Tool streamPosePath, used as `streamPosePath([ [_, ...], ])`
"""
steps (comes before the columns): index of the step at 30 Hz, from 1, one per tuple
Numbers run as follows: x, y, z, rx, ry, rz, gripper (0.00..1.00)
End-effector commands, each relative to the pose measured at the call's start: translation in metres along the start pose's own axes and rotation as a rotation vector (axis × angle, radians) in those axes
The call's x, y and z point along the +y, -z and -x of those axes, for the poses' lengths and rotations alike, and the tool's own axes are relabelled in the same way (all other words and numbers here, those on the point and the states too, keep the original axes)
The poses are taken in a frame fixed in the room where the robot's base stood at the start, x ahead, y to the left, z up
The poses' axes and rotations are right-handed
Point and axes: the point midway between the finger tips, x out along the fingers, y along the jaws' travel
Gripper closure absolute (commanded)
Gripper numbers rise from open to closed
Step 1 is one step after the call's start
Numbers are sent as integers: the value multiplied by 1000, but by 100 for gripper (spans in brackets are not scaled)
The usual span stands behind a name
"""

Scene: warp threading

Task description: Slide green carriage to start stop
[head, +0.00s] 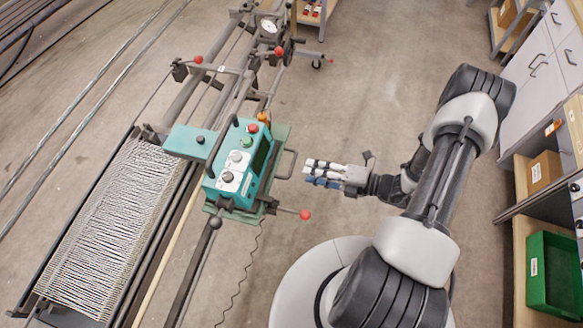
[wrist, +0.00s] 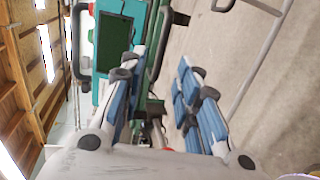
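The green carriage (head: 238,172) is a teal box with knobs, buttons, a dark screen and a black top handle, sitting on the machine's rail. A dark side handle (head: 287,163) sticks out from its right side toward my gripper. My gripper (head: 308,173) is open and empty, a short gap to the right of the carriage. In the wrist view my gripper (wrist: 165,85) shows its blue-padded fingers apart, with the carriage (wrist: 108,45) and its screen at upper left. No label shows which stop is the start stop.
A red-knobbed lever (head: 305,214) juts out below the carriage. More red-knobbed fittings (head: 198,60) stand on the frame farther up. The thread bed (head: 110,225) lies left. A green bin (head: 553,275) is at lower right.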

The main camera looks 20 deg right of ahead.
Motion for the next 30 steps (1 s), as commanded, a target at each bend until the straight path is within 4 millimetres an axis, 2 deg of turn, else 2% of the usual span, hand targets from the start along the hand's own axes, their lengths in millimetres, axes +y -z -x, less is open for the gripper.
streamPosePath([
  [1, -1, 1, -13, 7, 0, 0, 70],
  [6, -1, 1, -46, 6, 0, 2, 70],
  [12, 0, 0, -70, 3, 0, 2, 70],
  [24, 0, 0, -77, 0, 0, 2, 70],
  [30, 0, 0, -77, 0, 0, 2, 84],
])
